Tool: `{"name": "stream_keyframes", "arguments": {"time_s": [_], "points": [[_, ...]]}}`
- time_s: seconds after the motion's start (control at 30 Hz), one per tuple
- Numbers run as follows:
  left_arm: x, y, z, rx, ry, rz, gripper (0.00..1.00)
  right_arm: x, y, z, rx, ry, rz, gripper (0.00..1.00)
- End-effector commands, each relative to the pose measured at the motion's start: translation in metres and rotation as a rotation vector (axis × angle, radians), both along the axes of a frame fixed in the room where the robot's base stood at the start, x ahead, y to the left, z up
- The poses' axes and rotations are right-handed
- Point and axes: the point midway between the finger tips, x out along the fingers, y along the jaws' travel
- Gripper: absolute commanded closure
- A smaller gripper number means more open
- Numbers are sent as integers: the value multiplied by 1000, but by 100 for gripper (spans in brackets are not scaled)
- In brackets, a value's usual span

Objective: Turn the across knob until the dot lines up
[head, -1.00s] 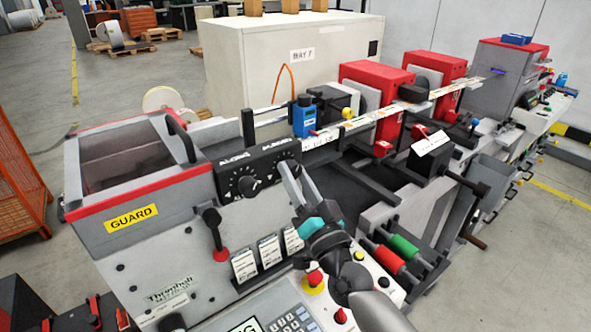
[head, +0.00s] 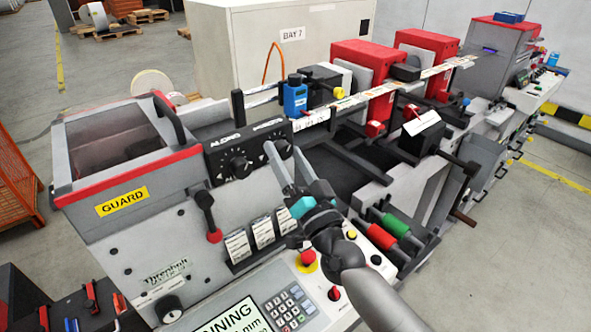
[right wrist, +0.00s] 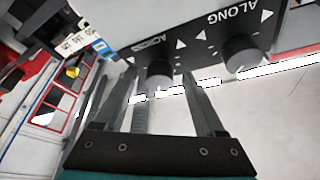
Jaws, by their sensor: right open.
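The across knob (right wrist: 160,75) is a dark round knob on the black panel (right wrist: 205,40), under the ACROSS label, which appears upside down in the right wrist view. My right gripper (right wrist: 158,76) is open, its two fingers pointing at the panel, one on each side of the across knob. I cannot tell whether they touch it. In the head view my right gripper (head: 284,150) is at the panel's right end and partly hides the across knob. The dot is too small to make out. My left gripper is not in view.
The along knob (right wrist: 243,52) sits close beside the across knob. In the head view a black lever with a red base (head: 207,217) and a guard box (head: 121,201) stand to the left. A blue sensor block (head: 295,95) is behind the panel. A red button (head: 308,257) is below.

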Motion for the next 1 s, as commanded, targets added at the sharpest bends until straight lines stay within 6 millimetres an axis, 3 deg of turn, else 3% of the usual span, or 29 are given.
{"name": "stream_keyframes", "arguments": {"time_s": [0.17, 0.7, 1.0], "points": [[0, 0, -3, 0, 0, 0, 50, -15, -7, -7, -1, 2, 0, 28], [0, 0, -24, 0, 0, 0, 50, -103, -46, -43, -2, 4, 0, 28], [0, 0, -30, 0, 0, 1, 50, -128, -58, -50, 0, 1, 0, 28]]}}
